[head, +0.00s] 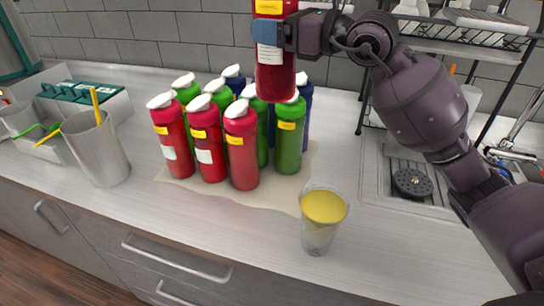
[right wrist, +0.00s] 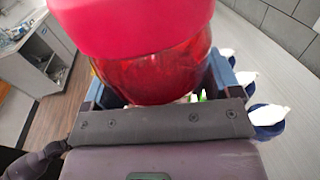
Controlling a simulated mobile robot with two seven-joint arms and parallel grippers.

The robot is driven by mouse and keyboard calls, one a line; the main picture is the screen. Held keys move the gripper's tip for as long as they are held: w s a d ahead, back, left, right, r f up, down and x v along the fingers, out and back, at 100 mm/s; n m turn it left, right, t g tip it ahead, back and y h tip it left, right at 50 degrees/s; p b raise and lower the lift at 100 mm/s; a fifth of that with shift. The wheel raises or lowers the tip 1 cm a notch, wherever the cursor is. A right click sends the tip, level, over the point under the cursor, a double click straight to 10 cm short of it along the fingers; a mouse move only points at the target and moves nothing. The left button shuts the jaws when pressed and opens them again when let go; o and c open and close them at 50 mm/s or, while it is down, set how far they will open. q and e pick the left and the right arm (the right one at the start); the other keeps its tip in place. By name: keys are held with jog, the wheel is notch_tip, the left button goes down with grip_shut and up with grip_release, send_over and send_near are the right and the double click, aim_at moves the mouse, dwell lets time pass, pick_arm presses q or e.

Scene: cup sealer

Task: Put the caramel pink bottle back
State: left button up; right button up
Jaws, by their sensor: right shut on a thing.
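My right gripper (head: 268,38) is shut on a red-pink bottle (head: 275,82) and holds it upright, raised above the back of the bottle group. The bottle has a yellow label and a white label; its top is cut off by the picture edge. In the right wrist view the bottle (right wrist: 150,70) fills the space between the fingers, with a bright pink part nearest the camera. Below stand several bottles with white caps: red ones in front (head: 242,150), green ones (head: 288,140) and dark blue ones behind. My left gripper is not in view.
The bottles stand on a beige mat (head: 200,187). A clear cup with yellow content (head: 320,228) stands in front of it on the counter. A grey tumbler with a straw (head: 97,150) is at left. A sink (head: 405,185) and dish rack (head: 460,45) are at right.

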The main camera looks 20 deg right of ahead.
jog(key=shift+s+f+b, duration=0.1)
jog(key=shift+f+b, duration=0.5)
jog(key=shift+f, duration=12.9)
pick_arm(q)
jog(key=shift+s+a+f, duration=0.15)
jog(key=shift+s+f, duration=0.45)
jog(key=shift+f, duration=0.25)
pick_arm(e)
jog(key=shift+f, duration=0.2)
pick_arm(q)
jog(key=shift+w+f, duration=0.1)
pick_arm(e)
jog(key=shift+f, duration=0.15)
jog(key=o, duration=1.4)
jog(key=shift+s+f, duration=0.1)
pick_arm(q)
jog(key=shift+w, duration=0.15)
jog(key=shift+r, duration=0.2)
